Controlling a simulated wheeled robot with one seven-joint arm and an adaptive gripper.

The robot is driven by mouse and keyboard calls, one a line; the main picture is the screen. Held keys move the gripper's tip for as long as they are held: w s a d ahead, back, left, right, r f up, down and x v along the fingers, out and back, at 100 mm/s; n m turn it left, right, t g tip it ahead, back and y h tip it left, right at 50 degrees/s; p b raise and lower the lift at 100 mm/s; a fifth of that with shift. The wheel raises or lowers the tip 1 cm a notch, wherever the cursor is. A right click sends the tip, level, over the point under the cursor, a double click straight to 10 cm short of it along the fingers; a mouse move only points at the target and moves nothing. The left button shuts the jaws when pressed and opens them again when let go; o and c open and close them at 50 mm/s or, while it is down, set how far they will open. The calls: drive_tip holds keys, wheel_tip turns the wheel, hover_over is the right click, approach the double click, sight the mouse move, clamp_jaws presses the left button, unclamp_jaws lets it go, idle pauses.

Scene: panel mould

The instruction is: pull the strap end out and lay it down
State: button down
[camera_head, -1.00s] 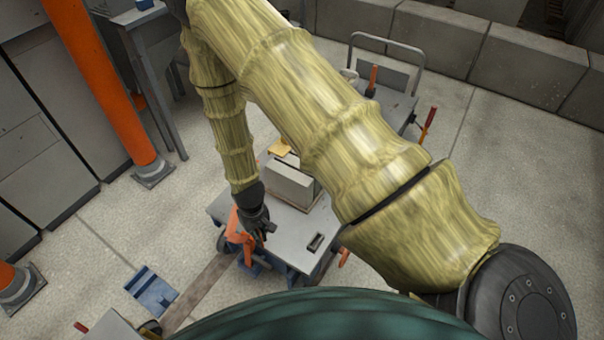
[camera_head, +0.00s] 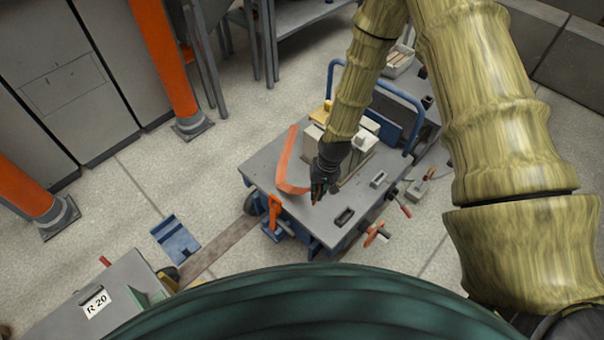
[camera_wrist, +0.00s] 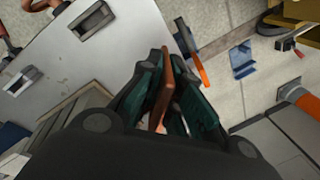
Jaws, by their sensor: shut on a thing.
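The strap (camera_head: 287,172) is a flat orange band. In the head view it curves along the left part of the grey cart top, beside the pale block (camera_head: 352,150), and its near end bends toward my gripper (camera_head: 320,192). My gripper hangs over the cart top in front of the block. In the wrist view the strap end (camera_wrist: 164,88) stands edge-on between the green fingers of my gripper (camera_wrist: 168,85), which are shut on it. The fingers hide part of it. I cannot tell if the strap touches the block.
The cart top (camera_head: 262,165) has bare room near its front, with a dark slotted fitting (camera_head: 344,217) there. An orange clamp (camera_head: 274,212) sits on the front left edge. A blue rail (camera_head: 400,95) stands behind. A blue plate (camera_head: 175,238) lies on the floor.

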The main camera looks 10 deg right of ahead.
drive_tip(key=w+a+f+m+t+y+b, duration=0.1)
drive_tip(key=w+f+m+t+b, duration=0.1)
drive_tip(key=w+b, duration=0.4)
drive_tip(key=w+f+m+t+y+b, duration=0.2)
drive_tip(key=w+m+t+b, duration=0.3)
drive_tip(key=b, duration=0.6)
drive_tip(key=shift+w+a+f+m, duration=0.4)
drive_tip(key=shift+w+f+m, duration=0.35)
drive_tip(key=shift+w, duration=0.25)
drive_tip(key=shift+b, duration=0.35)
wheel_tip(320, 180, down, 8)
drive_tip(key=b, duration=0.7)
drive_tip(key=shift+f, duration=0.15)
drive_tip(key=c, duration=1.5)
unclamp_jaws()
